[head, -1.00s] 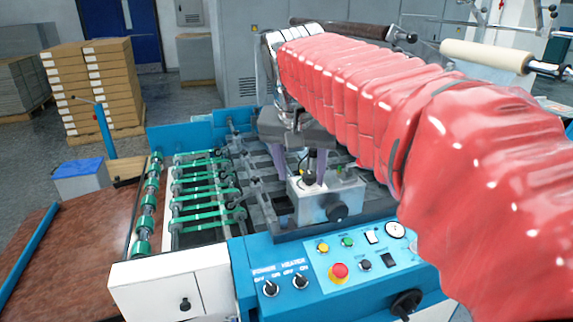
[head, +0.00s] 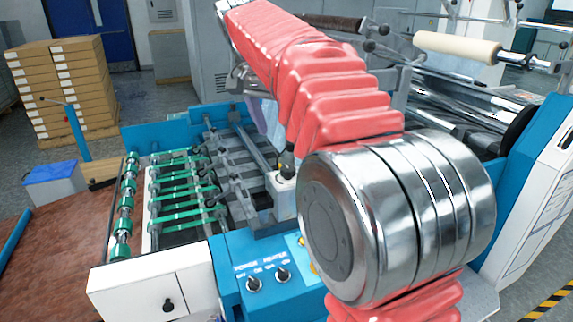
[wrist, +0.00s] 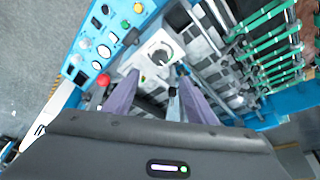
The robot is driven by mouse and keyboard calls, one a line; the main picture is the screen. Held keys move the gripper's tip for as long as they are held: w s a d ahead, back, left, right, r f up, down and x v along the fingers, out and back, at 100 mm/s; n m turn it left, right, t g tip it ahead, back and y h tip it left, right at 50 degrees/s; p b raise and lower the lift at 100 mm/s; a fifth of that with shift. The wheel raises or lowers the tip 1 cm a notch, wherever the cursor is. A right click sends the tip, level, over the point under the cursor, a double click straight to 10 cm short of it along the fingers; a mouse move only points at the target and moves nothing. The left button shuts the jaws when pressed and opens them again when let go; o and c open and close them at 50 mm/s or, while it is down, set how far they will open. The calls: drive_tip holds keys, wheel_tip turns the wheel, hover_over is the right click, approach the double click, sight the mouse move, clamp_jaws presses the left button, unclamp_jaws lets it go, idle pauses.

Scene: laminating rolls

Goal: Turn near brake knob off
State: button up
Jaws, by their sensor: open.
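A pale grey box (head: 283,196) stands on the machine behind the control panel; my arm hides much of it in the head view. In the wrist view a round dial-like knob with a pale ring (wrist: 160,53) sits on this box, and a dark knob (wrist: 131,37) shows at its side. I cannot tell for sure which is the near brake knob. My gripper (wrist: 158,72) is open, its purple fingers on either side of the round knob's picture position. The fingers look apart from the knob and empty. In the head view they show only partly, above the box.
The blue control panel carries POWER (head: 254,284) and HEATER (head: 283,275) switches; my arm covers most of its buttons. A red button (wrist: 103,80) shows in the wrist view. Green-banded rollers (head: 178,190) lie to the left. Stacked cartons (head: 65,90) stand behind.

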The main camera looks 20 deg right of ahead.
sight(288, 168)
drive_tip(key=shift+f, duration=0.1)
drive_tip(key=x, duration=1.3)
drive_tip(key=shift+d+f, duration=0.1)
drive_tip(key=shift+f, duration=0.15)
drive_tip(key=shift+c, duration=0.4)
drive_tip(key=c, duration=1)
drive_tip(key=shift+o, duration=0.2)
